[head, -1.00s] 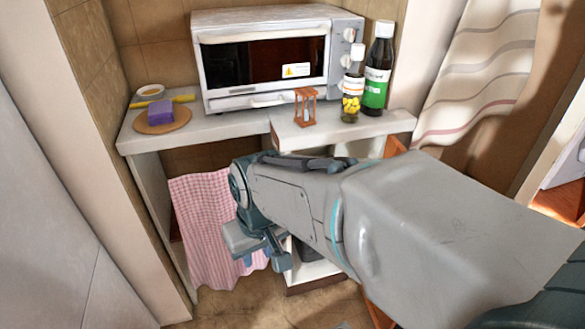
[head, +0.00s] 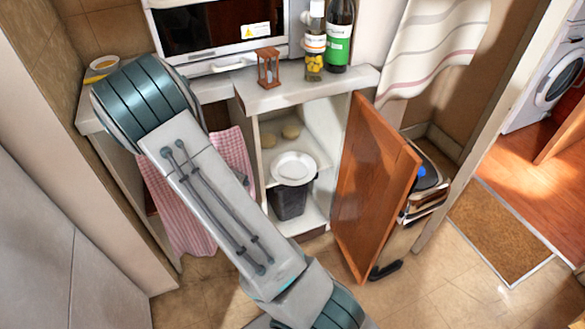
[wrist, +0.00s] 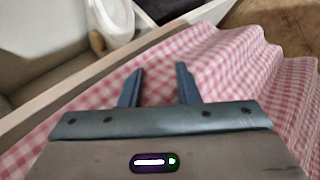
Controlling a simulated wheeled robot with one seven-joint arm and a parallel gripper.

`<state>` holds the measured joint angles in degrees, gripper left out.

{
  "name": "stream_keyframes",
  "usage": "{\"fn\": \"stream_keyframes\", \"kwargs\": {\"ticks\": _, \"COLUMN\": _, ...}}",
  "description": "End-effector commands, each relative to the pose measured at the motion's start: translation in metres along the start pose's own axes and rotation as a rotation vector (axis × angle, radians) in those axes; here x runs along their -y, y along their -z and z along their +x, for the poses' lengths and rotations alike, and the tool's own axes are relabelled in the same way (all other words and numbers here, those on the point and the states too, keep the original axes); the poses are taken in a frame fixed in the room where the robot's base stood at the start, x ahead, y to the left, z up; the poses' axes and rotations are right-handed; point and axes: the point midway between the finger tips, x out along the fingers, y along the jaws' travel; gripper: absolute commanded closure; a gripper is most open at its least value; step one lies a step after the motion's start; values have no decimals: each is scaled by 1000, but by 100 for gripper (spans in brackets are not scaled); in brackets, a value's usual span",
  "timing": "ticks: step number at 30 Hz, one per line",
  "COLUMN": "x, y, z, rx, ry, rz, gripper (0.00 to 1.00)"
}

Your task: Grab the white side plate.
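The white side plate (head: 293,167) lies inside the open cabinet, over a dark grey bin-like container (head: 290,201). In the wrist view a white rounded thing, apparently the plate (wrist: 115,20), shows at the top left, beyond the cabinet's pale edge. My gripper (wrist: 160,86) is open with nothing between its two blue-grey fingers. It is over the pink checked cloth (wrist: 215,65), apart from the plate.
The wooden cabinet door (head: 375,190) stands open on the right. The counter above holds an hourglass (head: 268,67), bottles (head: 338,35) and an oven (head: 215,25). The checked cloth (head: 180,205) hangs left of the cabinet.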

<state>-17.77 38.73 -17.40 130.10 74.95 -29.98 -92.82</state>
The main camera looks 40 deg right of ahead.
Motion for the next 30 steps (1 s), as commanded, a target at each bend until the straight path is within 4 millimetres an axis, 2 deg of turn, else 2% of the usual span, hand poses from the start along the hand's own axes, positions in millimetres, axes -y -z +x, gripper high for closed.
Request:
{"fn": "stream_keyframes", "kwargs": {"ticks": 3, "x": -6, "y": -26, "z": 17, "rx": 120, "ry": -130, "rz": -114, "gripper": 71}}
{"fn": "stream_keyframes", "kwargs": {"ticks": 9, "x": -16, "y": -49, "z": 27, "rx": 237, "ry": -240, "rz": -218, "gripper": 71}}
{"fn": "stream_keyframes", "kwargs": {"ticks": 13, "x": -20, "y": -56, "z": 42, "rx": 257, "ry": -255, "rz": -231, "gripper": 71}}
{"fn": "stream_keyframes", "kwargs": {"ticks": 21, "x": -34, "y": -67, "z": 91, "rx": 255, "ry": -253, "rz": -228, "gripper": 71}}
{"fn": "stream_keyframes", "kwargs": {"ticks": 30, "x": -41, "y": -73, "z": 114, "rx": 253, "ry": -251, "rz": -229, "gripper": 71}}
